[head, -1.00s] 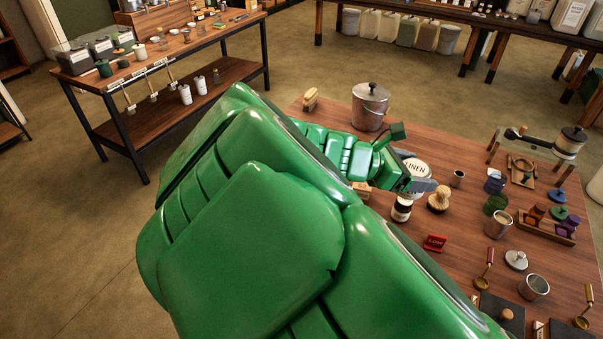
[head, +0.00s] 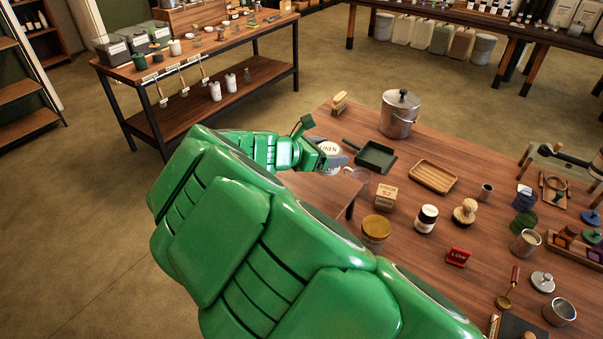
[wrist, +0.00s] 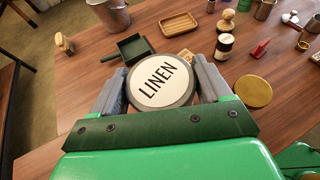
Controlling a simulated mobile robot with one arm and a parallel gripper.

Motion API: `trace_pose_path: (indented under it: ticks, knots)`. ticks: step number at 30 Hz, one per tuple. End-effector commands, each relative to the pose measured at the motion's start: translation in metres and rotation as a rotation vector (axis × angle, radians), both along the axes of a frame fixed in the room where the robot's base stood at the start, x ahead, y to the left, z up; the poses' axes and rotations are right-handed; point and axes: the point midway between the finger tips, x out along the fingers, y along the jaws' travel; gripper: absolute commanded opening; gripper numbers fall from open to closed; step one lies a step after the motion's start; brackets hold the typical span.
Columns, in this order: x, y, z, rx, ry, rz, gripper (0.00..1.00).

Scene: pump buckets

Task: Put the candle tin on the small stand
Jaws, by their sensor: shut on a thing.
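The candle tin (wrist: 148,97), round with a white lid marked LINEN, is held between the two grey fingers of my gripper (wrist: 160,78) in the wrist view. In the head view the tin (head: 329,149) is partly hidden behind my gripper (head: 338,161), near the left edge of the big table. Below it is a low wooden surface with a dark leg, which looks like the small stand (head: 316,187); my arm hides part of it. The tin appears raised above that surface, but I cannot tell the gap.
On the big table nearby are a dark green square pan (head: 376,158), a small box marked 52 (head: 386,196), a wood-lidded jar (head: 376,232) and a metal bucket (head: 399,115). A wooden tray (head: 433,177) lies further right. Open floor is left of the table.

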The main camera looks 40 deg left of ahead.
Motion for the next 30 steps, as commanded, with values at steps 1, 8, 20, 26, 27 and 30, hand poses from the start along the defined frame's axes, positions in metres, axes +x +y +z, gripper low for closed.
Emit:
trace_pose_path:
  ticks: [1,8,20,26,27,30]
  knots:
    - [0.000,0.000,-0.007,-0.002,0.000,0.000,0.42]
    - [0.000,-0.001,-0.031,-0.002,0.001,-0.002,0.42]
    - [0.000,-0.001,-0.069,-0.001,-0.001,-0.001,0.42]
    - [0.000,-0.001,-0.069,0.001,0.000,-0.001,0.42]
    - [0.000,-0.001,-0.069,0.001,0.000,-0.001,0.42]
    - [0.000,-0.001,-0.072,0.001,0.000,-0.001,0.42]
